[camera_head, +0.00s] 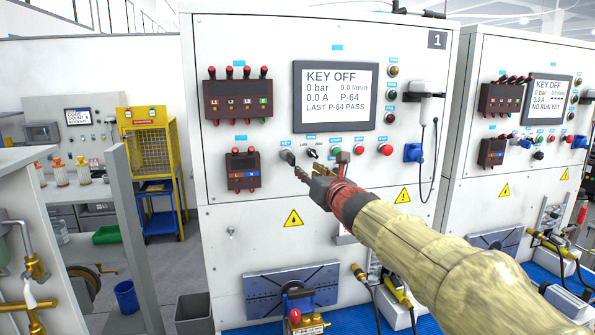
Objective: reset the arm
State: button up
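My arm (412,240), covered in a pale yellow sleeve, reaches in from the lower right. The fingertips point up and left, close in the picture to the key switch (287,156) and the small black knob (311,153). I cannot tell whether they touch the panel. The fingers are small and seen from behind, so their opening is unclear. The screen (335,96) reads KEY OFF, 0 bar, 0.0 A, LAST P-64 PASS.
A second cabinet (500,150) stands at right; its screen (547,100) reads NO RUN YET. A yellow cage cart (148,145), shelf post (135,235) and grey bin (193,312) stand left.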

jog(key=s+d+f+m+g+h, duration=0.1)
jog(key=d+f+m+h, duration=0.15)
jog(key=f+m, duration=0.35)
jog(key=s+d+f+m+g+h, duration=0.1)
jog(key=d+f+m+g+h, duration=0.1)
jog(key=d+f+m, duration=0.35)
jog(key=s+d+f+m+g+h, duration=0.25)
jog(key=s+d+f+m, duration=0.25)
jog(key=s+f+m, duration=0.5)
jog(key=s+d+f+m+g+b, duration=0.1)
jog(key=s+f+m, duration=0.3)
jog(key=s, duration=0.8)
jog(key=s+d+f+m+g+b, duration=0.2)
jog(key=s+f+m, duration=0.2)
jog(key=s+m, duration=0.3)
jog(key=s+d+f+m+g+b, duration=0.2)
jog(key=s+f+m, duration=0.2)
jog(key=s, duration=1.3)
jog(key=shift+d+m+y+b, duration=0.3)
jog(key=shift+m, duration=0.85)
